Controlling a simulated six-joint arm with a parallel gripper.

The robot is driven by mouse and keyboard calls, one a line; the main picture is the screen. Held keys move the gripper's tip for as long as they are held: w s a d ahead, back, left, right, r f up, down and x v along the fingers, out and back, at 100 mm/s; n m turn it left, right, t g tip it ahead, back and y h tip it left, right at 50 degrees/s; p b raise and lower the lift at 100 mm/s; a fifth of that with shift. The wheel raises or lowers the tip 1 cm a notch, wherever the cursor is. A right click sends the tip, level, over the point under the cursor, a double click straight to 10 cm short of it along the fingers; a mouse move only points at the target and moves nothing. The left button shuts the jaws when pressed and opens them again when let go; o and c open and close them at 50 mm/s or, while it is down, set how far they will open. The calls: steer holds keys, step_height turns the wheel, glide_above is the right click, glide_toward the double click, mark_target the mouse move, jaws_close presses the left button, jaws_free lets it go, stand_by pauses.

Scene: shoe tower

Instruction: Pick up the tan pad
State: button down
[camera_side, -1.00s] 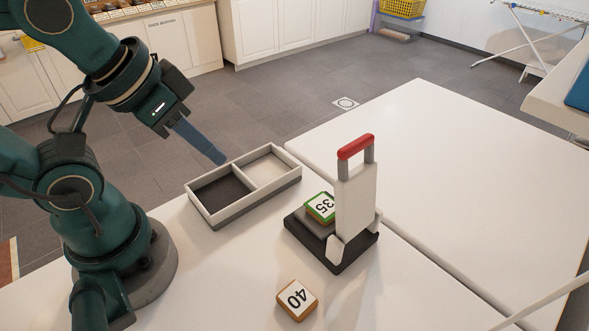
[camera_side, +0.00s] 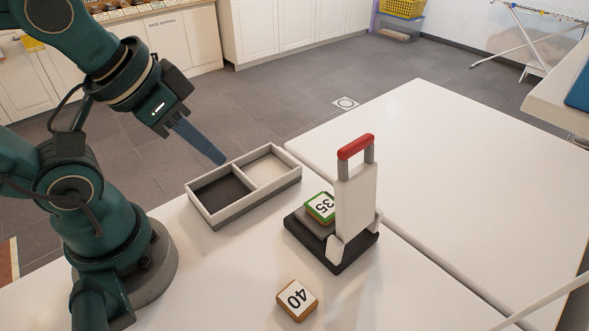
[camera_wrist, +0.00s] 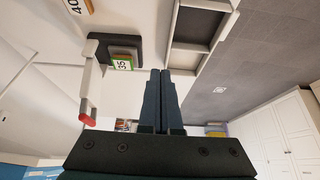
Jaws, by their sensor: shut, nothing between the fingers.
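A tan-edged pad (camera_side: 297,299) with a white top marked 40 lies flat on the white table, near its front. In the wrist view part of this pad (camera_wrist: 75,6) shows, cut off by the top edge. A second pad (camera_side: 320,207), marked 35 with a green border, sits on the dark base of a white stand (camera_side: 357,205) with a red handle. My gripper (camera_side: 222,161) is shut and empty, in the air by the tray, well away from both pads. Its blue fingers (camera_wrist: 161,74) are together in the wrist view.
A two-part tray (camera_side: 242,215), one side dark and one side white, stands on the table left of the stand. Both parts look empty. A second white table (camera_side: 470,170) lies to the right. The table (camera_side: 215,290) between my base and the 40 pad is clear.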

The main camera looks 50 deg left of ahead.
stand_by(0.3)
steer(key=shift+c, duration=1)
jaws_free()
